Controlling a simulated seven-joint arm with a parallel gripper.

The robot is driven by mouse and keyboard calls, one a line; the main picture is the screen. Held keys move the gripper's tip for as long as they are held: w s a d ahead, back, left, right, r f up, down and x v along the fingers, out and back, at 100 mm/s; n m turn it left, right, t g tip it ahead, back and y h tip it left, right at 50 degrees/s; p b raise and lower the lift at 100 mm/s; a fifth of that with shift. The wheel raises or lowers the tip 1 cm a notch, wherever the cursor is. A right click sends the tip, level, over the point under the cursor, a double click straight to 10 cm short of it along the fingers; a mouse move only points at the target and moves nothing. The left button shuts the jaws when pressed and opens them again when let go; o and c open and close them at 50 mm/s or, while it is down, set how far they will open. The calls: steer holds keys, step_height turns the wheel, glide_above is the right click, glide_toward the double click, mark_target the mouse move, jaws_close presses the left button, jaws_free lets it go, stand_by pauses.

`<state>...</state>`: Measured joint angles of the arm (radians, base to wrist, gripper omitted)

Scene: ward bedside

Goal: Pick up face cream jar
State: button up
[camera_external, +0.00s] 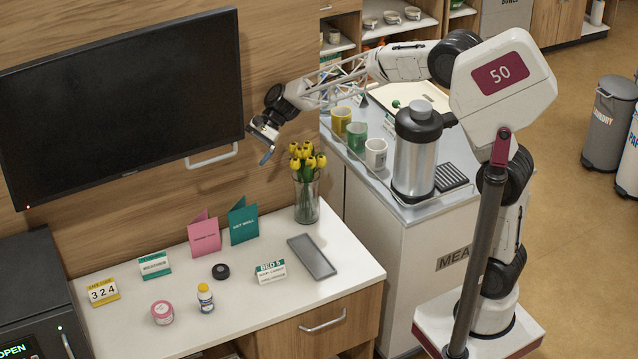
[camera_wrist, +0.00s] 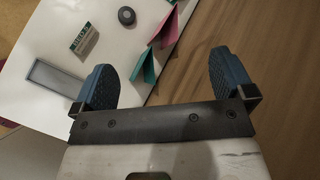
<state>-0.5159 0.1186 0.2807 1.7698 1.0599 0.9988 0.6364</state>
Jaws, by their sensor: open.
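A small pink-lidded jar (camera_external: 162,312), which looks like the face cream jar, stands on the white bedside counter (camera_external: 255,330) near its front left. It does not show in the wrist view. My gripper (camera_external: 264,144) is high above the back of the counter, close to the wooden wall and left of the tulip vase, well away from the jar. In the wrist view its two blue fingers (camera_wrist: 163,78) are spread apart with nothing between them.
A white bottle (camera_external: 205,298) stands just right of the jar. A black round puck (camera_external: 220,271) and a grey tray (camera_external: 311,257) lie nearby. A glass vase of yellow tulips (camera_external: 306,195), pink card (camera_external: 204,235) and teal card (camera_external: 243,221) stand at the back. The counter's front middle is clear.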

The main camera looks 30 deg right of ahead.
steer(key=s+a+f+g, duration=0.2)
steer(key=s+a+f, duration=0.1)
steer(key=a+f, duration=0.55)
steer(key=s+a+f+g, duration=0.15)
steer(key=a+f, duration=0.35)
steer(key=a, duration=0.6)
steer(key=m+g, duration=0.2)
steer(key=g, duration=0.1)
glide_toward(164, 305)
steer(key=shift+s+a+f+t+y, duration=0.2)
steer(key=shift+s+a+f, duration=0.15)
steer(key=shift+s+a, duration=0.15)
steer(key=shift+s+a+f+t+y, duration=0.1)
steer(key=shift+s+a+f+y, duration=0.1)
steer(key=shift+s+a+f, duration=0.3)
steer(key=shift+s+a, duration=0.1)
steer(key=shift+s, duration=0.2)
steer(key=shift+x, duration=1.25)
steer(key=shift+x, duration=2.65)
